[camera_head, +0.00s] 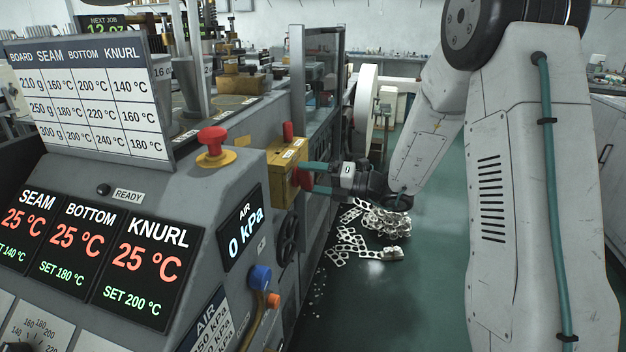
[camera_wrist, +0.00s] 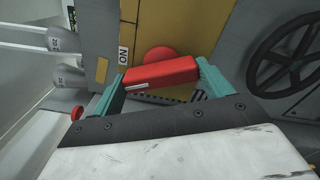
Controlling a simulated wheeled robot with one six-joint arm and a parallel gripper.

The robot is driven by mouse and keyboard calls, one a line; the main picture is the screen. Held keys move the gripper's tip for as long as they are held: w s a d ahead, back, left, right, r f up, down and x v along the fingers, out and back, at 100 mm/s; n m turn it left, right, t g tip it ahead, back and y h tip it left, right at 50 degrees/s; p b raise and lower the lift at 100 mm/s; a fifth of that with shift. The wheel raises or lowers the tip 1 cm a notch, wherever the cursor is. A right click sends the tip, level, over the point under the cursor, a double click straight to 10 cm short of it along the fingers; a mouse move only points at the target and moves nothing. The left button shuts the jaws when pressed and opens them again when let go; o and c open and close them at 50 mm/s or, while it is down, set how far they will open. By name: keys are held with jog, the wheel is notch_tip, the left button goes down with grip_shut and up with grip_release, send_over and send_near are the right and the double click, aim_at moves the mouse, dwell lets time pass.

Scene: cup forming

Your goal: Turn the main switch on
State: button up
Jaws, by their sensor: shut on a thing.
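The main switch is a yellow box (camera_head: 285,172) on the side of the grey machine, with a red handle (camera_head: 305,181) on its face. In the wrist view the red handle (camera_wrist: 160,73) lies across, in front of a round red hub (camera_wrist: 158,55) on the yellow plate (camera_wrist: 185,30). An ON label (camera_wrist: 123,56) shows beside it. My gripper (camera_head: 312,178) has its teal fingers at either end of the handle, and is shut on it in the wrist view (camera_wrist: 163,80). Which position the handle stands in I cannot tell for sure.
A black handwheel (camera_wrist: 285,60) is close to the right of the switch in the wrist view. A red mushroom button (camera_head: 212,138) stands on the panel. The displays (camera_head: 150,265) are lit; the air display (camera_head: 243,228) reads 0 kPa. Metal scrap (camera_head: 365,235) lies on the floor.

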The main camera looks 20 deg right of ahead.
jog(key=m, duration=0.5)
jog(key=shift+f, duration=0.1)
dwell(0.7)
jog(key=o, duration=1)
jog(key=shift+d, duration=0.1)
jog(key=v, duration=0.8)
